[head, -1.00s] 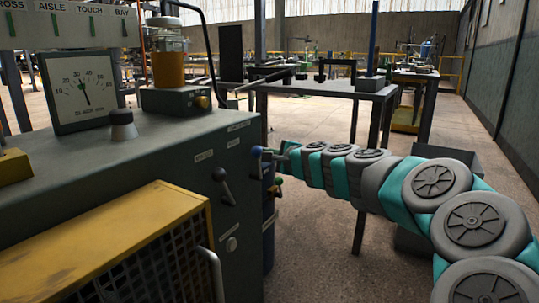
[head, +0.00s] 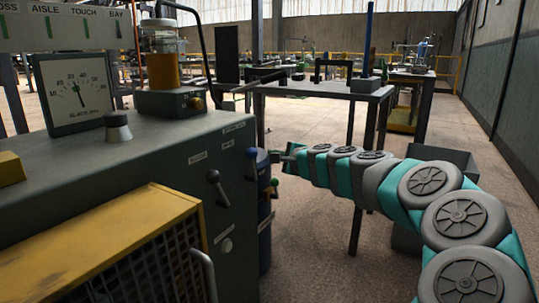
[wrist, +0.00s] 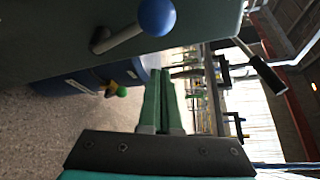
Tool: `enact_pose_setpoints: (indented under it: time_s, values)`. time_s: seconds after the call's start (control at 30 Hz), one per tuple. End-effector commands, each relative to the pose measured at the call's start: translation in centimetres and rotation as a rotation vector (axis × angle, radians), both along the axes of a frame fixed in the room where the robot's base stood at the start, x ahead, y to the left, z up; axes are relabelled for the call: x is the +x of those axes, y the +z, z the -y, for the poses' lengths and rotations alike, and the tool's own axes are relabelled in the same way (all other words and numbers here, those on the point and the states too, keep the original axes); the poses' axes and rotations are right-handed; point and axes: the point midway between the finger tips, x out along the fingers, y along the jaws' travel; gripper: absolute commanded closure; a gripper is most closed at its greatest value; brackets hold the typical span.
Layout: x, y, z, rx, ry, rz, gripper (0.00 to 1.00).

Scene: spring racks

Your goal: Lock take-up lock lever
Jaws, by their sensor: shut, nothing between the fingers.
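A lever with a blue ball knob (head: 251,153) stands at the right end of the grey machine's front panel. It also shows large at the top of the wrist view (wrist: 157,16). A lever with a black knob (head: 213,176) is further left on the panel. The small labels are too blurred to tell which is the take-up lock lever. My gripper (head: 275,156) is just right of the blue knob, apart from it. In the wrist view its green fingers (wrist: 167,75) are together and empty, below the blue knob.
A yellow guard with mesh (head: 120,235) and a bar handle juts out at the front left. A blue drum (head: 264,235) stands beyond the panel's right edge, near a green knob (head: 275,182). A workbench (head: 325,90) is behind.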

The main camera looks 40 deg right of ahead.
Motion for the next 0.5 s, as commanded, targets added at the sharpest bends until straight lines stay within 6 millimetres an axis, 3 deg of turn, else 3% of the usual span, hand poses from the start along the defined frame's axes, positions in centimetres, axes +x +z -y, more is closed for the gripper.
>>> enact_pose_setpoints:
  time_s: [0.5]
  values:
    - [-6.5,0.9,-0.8,-0.003,-0.004,0.002,1.0]
